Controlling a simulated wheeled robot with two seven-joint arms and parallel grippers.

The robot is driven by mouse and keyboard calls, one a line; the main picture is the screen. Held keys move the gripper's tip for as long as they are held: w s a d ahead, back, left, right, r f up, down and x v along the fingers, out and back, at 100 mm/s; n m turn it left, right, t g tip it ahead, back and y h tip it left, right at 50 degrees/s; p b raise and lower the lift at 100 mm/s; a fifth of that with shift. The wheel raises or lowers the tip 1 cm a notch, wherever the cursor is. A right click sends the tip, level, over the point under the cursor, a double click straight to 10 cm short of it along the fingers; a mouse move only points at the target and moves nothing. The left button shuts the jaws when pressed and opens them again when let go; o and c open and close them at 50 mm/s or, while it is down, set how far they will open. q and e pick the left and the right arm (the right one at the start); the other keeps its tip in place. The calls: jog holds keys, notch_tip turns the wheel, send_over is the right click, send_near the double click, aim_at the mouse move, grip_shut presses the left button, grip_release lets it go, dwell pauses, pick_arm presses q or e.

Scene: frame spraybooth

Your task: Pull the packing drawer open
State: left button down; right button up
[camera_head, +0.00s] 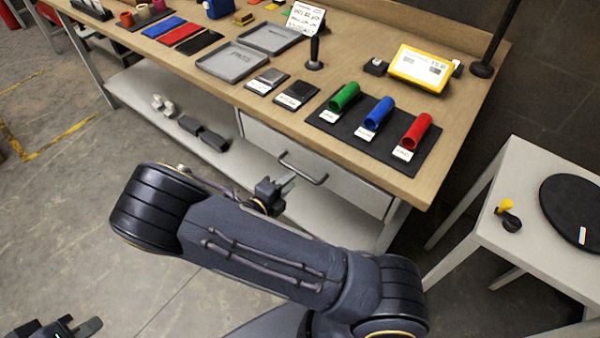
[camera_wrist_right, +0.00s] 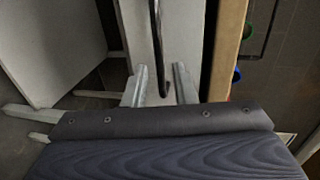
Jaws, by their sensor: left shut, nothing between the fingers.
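The packing drawer (camera_head: 345,186) has a pale front under the right half of the wooden workbench and looks closed. Its dark bar handle (camera_head: 304,178) runs along the front. In the right wrist view the drawer front (camera_wrist_right: 181,35) and the handle (camera_wrist_right: 156,40) show, and the bar reaches down between the two separated fingertips (camera_wrist_right: 160,78). The fingers look open around it; contact is not clear. My left gripper (camera_head: 94,325) is at the lower left corner, shut and empty, away from the bench.
The workbench (camera_head: 290,98) carries trays, a black mat with green, blue and red tubes, and a yellow-framed display (camera_head: 421,69). A lower shelf (camera_head: 165,92) holds small blocks. A side table (camera_head: 545,235) with a black disc stands right. Floor in front is clear.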

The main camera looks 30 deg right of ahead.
aim_at(300, 172)
jog(key=x, duration=0.5)
jog(key=shift+d+f, duration=0.1)
jog(key=shift+d, duration=0.2)
grip_shut()
